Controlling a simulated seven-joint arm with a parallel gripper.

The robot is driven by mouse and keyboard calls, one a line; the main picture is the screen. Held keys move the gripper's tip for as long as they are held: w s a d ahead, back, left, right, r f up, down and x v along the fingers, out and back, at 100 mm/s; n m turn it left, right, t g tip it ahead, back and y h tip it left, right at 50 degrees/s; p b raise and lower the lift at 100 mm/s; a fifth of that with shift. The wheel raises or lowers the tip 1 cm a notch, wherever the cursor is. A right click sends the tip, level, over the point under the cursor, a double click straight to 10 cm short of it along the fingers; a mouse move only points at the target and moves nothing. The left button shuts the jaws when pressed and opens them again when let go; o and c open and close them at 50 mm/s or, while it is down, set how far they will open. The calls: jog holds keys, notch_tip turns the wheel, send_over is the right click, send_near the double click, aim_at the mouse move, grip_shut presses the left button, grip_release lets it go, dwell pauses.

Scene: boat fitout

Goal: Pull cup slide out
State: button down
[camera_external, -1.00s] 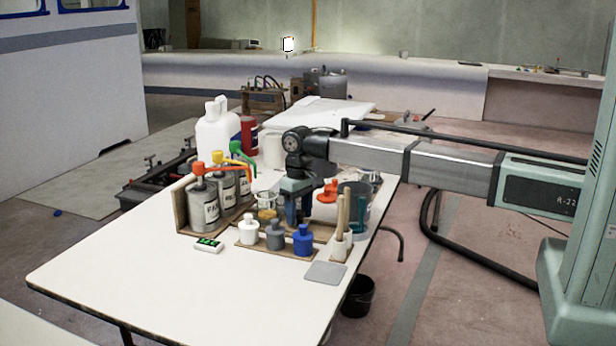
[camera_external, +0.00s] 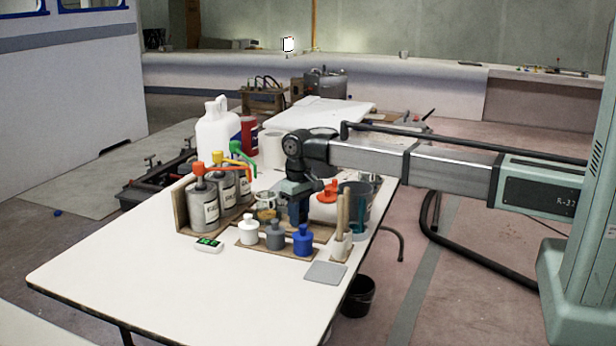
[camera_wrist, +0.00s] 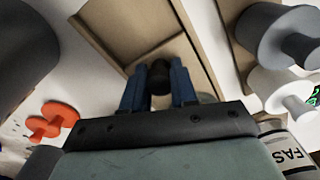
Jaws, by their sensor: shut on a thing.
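My gripper (camera_external: 299,218) is over the white table, pointing down just behind the row of small bottles. In the wrist view its two blue fingers (camera_wrist: 158,76) are closed on a dark round knob (camera_wrist: 160,88). The knob is at the near end of a shallow wooden piece with raised edges (camera_wrist: 112,22), which looks like the cup slide. Much of the slide is hidden in the external view by my gripper and the bottles.
White (camera_external: 248,231), grey (camera_external: 275,237) and blue (camera_external: 303,241) bottles stand close in front. Pump bottles (camera_external: 203,207) stand left in a wooden rack. A red-topped container (camera_external: 327,210) and stick holder (camera_external: 342,243) are close on the right. The table's front left is clear.

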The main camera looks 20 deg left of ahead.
dwell(0.3)
jog(key=d, duration=0.4)
jog(key=shift+d, duration=0.2)
jog(key=shift+a, duration=0.1)
jog(key=c, duration=0.9)
grip_release()
jog(key=shift+r, duration=0.1)
notch_tip(320, 180, up, 14)
jog(key=shift+f, duration=0.15)
